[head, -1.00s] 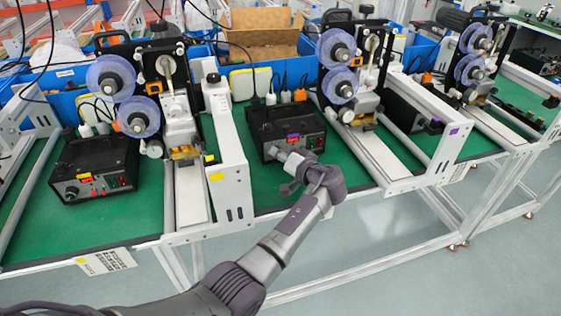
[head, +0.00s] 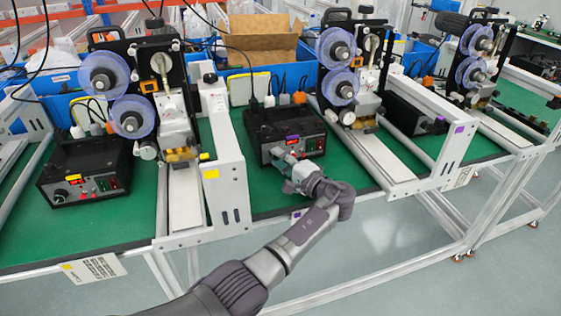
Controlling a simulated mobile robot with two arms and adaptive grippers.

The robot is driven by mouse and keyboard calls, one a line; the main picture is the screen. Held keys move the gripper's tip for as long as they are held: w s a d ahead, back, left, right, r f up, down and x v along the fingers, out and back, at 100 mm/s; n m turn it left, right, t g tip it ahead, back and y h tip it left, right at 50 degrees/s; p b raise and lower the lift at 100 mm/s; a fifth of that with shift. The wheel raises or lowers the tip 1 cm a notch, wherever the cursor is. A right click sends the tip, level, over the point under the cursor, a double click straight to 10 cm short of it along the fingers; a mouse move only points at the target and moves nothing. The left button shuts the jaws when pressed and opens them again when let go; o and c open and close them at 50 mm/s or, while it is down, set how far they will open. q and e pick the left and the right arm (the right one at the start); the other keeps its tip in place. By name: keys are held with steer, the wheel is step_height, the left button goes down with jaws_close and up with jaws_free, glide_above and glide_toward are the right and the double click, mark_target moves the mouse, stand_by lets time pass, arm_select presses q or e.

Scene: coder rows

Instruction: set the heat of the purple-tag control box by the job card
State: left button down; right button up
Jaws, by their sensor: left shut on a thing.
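The purple-tag control box (head: 312,122) is a black box on the green bench top, in the middle of the head view. Its purple tag (head: 292,139) and a lit red display are on the front panel. My left gripper (head: 281,156) is at the left part of that panel, shut on the box's heat knob, which the fingers hide. The knob's setting and the display's digits cannot be read. A purple-marked job card (head: 299,213) hangs at the bench front, mostly hidden behind my left arm. My right gripper is not in view.
A yellow-tag control box (head: 88,170) stands at the left, with its own card (head: 95,268) on the bench edge. White frames with tape-reel machines (head: 170,95) flank the purple-tag box. Another dark box (head: 412,112) is at the right. The floor in front is clear.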

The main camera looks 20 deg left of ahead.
arm_select(q)
steer(key=shift+w+r, duration=0.1)
steer(key=shift+r, duration=0.05)
stand_by(0.4)
steer(key=c, duration=1.3)
jaws_free()
steer(key=shift+o, duration=0.7)
steer(key=v, duration=0.7)
steer(key=shift+d+f, duration=0.15)
steer(key=shift+f, duration=0.05)
steer(key=shift+s, duration=0.2)
